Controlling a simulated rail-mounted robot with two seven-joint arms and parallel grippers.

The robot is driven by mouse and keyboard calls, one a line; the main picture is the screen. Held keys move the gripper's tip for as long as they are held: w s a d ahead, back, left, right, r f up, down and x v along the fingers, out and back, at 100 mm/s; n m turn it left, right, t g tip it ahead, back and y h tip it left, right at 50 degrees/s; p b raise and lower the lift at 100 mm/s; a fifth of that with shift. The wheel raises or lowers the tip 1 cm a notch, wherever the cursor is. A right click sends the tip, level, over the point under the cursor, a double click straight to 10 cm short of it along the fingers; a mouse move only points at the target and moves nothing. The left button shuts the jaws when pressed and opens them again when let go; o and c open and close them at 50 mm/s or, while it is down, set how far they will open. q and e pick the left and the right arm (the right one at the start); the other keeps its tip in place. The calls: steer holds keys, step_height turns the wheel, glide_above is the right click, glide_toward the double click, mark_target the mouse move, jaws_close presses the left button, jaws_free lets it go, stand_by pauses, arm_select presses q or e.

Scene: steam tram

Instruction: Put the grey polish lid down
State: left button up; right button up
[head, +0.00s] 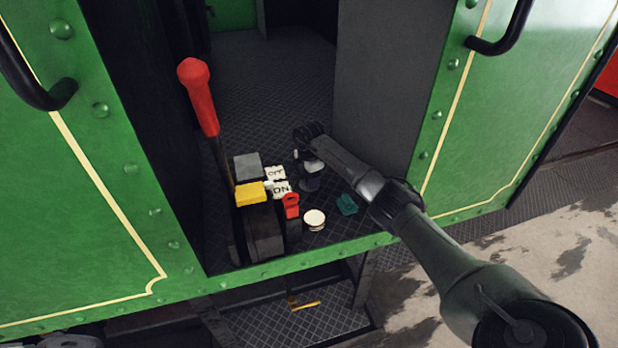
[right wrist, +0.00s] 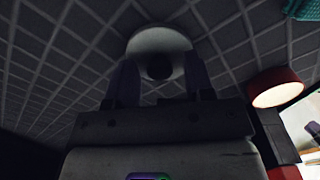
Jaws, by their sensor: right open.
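The grey polish lid (right wrist: 160,42) is a pale round disc with a dark centre, on the ribbed floor plate in the right wrist view. My right gripper (right wrist: 160,78) is open, with its two fingers on either side of the lid's near edge. Whether the fingers touch it is too dark to tell. My left gripper is not in view.
A round red tin with a cream top (right wrist: 276,90) stands right of the lid; it also shows in the head view (head: 314,219). A teal cloth (head: 347,204) lies nearby. A red-handled lever (head: 198,95), a yellow block (head: 251,195) and ON/OFF plates (head: 277,180) stand left.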

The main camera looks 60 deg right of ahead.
steer(key=shift+r, duration=0.15)
steer(key=shift+r, duration=0.3)
step_height(320, 180, up, 7)
steer(key=p, duration=0.7)
